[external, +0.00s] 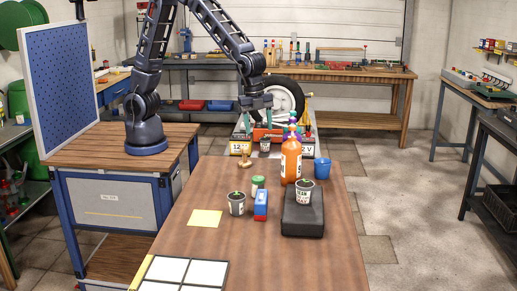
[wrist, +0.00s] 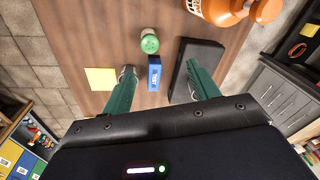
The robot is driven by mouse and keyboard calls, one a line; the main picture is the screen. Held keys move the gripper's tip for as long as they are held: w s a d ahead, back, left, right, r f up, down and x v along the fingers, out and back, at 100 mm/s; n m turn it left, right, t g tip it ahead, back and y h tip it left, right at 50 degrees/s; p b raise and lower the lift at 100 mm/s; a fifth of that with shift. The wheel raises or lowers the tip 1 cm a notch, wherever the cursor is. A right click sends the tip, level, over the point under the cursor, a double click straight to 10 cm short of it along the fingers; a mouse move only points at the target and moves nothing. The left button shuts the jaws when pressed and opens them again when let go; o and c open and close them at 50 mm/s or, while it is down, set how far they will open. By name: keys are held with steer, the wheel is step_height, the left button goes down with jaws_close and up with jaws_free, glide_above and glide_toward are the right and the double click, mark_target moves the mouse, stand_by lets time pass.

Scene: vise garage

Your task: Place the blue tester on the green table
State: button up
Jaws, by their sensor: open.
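The blue tester (external: 261,204), a small upright blue block with a pale label, stands on the brown wooden table (external: 190,245). A dark cup and a green-lidded jar stand close by. In the wrist view the tester (wrist: 154,75) appears between the two green fingers of my gripper (wrist: 160,72), with room on both sides. My gripper (external: 256,112) is open and empty, and in the external view it hangs beyond and above the tester. I cannot make out a table with a clearly green top.
A black case (external: 303,215) with a cup (external: 305,191) on it stands right of the tester. An orange bottle (external: 291,160) and blue cup (external: 322,168) stand behind. A yellow note (external: 205,218) and white tile panel (external: 183,273) lie left. The front right of the tabletop is clear.

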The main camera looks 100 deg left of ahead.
mark_target(262, 196)
steer(key=d+f+m, duration=0.1)
steer(key=d+f, duration=0.3)
steer(key=w+d+f+m+g, duration=0.1)
steer(key=d+f, duration=0.3)
steer(key=d+f+m+h, duration=0.1)
steer(key=d+f, duration=0.3)
steer(key=shift+w+d+f+m, duration=0.1)
steer(key=shift+w+d+m, duration=0.25)
steer(key=shift+w+m, duration=0.05)
steer(key=f, duration=0.5)
steer(key=shift+d+f, duration=0.2)
steer(key=shift+d, duration=0.15)
steer(key=shift+w+d+f, duration=0.15)
steer(key=shift+d+f, duration=0.05)
steer(key=shift+f, duration=1.1)
steer(key=shift+w+d+f, duration=0.1)
steer(key=shift+d+f, duration=0.1)
steer(key=shift+f, duration=1.1)
steer(key=c, duration=1.3)
steer(key=shift+o, duration=0.2)
step_height(262, 196, up, 20)
